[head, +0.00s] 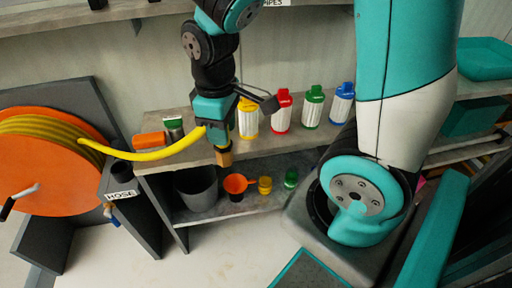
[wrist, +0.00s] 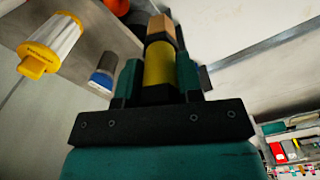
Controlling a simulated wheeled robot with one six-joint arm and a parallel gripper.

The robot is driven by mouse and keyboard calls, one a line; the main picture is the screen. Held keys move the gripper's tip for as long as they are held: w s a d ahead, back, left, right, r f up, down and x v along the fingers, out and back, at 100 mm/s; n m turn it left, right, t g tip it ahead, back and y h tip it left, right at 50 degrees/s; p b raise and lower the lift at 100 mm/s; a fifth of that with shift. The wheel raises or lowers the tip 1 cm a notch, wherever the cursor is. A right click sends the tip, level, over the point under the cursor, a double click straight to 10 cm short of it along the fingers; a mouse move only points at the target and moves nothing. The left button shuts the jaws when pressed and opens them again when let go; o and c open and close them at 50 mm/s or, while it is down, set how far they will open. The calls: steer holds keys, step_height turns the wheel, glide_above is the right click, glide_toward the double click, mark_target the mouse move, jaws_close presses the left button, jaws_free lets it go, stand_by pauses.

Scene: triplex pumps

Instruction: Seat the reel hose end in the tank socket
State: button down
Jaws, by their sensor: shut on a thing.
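My gripper (head: 217,134) is shut on the reel hose end, a yellow hose with a brass hex tip (head: 223,157). The tip points down in the head view, in front of the shelf unit. In the wrist view the yellow hose lies between the two dark fingers (wrist: 160,78), with its brass tip (wrist: 161,30) beyond them. The yellow hose (head: 150,154) runs left in a sagging curve to the orange reel (head: 45,180). I cannot make out a tank socket in either view.
A dark stand labelled HOSE (head: 122,195) with a black cup on top is between reel and shelf. Several coloured-cap bottles (head: 282,112) line the shelf top behind my gripper. A grey bucket (head: 197,188) and an orange funnel (head: 237,185) stand below. The floor in front is clear.

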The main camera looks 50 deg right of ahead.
steer(key=w+d+f+n+p, duration=0.1)
steer(key=w+d+n+p, duration=0.1)
steer(key=w+d+p, duration=0.9)
step_height(320, 180, down, 7)
steer(key=w+b, duration=0.1)
steer(key=shift+w, duration=0.3)
stand_by(0.6)
steer(key=shift+f, duration=0.1)
steer(key=shift+f, duration=0.15)
steer(key=c, duration=0.8)
jaws_free()
